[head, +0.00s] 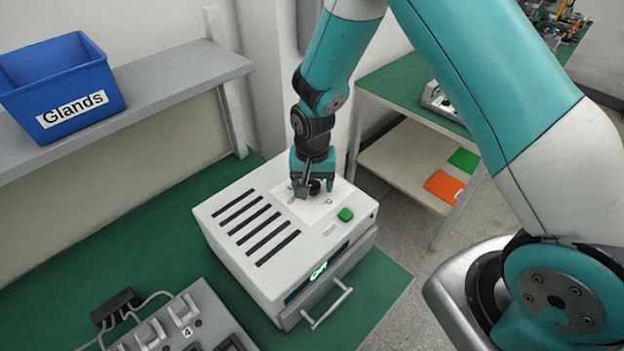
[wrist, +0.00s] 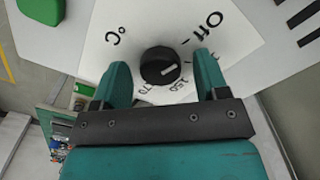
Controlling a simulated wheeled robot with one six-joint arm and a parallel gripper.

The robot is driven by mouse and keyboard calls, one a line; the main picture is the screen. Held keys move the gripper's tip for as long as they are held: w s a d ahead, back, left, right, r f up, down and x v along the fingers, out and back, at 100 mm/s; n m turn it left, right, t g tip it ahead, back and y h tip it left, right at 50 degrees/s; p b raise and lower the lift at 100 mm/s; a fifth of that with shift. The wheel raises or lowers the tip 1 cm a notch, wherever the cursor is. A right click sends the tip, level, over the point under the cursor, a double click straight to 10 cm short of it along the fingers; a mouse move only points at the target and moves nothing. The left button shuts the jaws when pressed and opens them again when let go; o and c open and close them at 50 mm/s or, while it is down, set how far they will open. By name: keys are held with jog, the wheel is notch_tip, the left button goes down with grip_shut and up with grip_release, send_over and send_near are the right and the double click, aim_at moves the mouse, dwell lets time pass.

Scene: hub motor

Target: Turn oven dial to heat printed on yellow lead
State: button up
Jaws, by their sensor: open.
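The oven (head: 230,240) is a white box with slots in its top and a green display (head: 318,271) that appears to read "Off". Its black round dial (wrist: 160,68) sits on a white printed plate (wrist: 95,45) and bears a short white mark. Around it I read "Off", "°C", "70" and "150"; another label is partly hidden by the right finger. My gripper (head: 313,184) points down over the dial. In the wrist view its open fingers (wrist: 160,62) stand either side of the dial, with visible gaps. I cannot make out a yellow lead with print.
A green button (head: 345,215) is on the oven top near the dial. A drawer handle (head: 328,308) sticks out in front. A grey unit marked 4 (head: 187,331) with cables stands at lower left. A blue "Glands" bin (head: 65,85) sits on the shelf.

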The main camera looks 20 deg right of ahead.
jog(key=c, duration=0.9)
jog(key=shift+m, duration=0.3)
jog(key=m+b, duration=0.2)
jog(key=m, duration=0.1)
jog(key=shift+f+m, duration=0.1)
jog(key=shift+m, duration=0.3)
jog(key=m+b, duration=0.1)
jog(key=m, duration=0.4)
jog(key=shift+m+b, duration=0.3)
jog(key=o, duration=0.9)
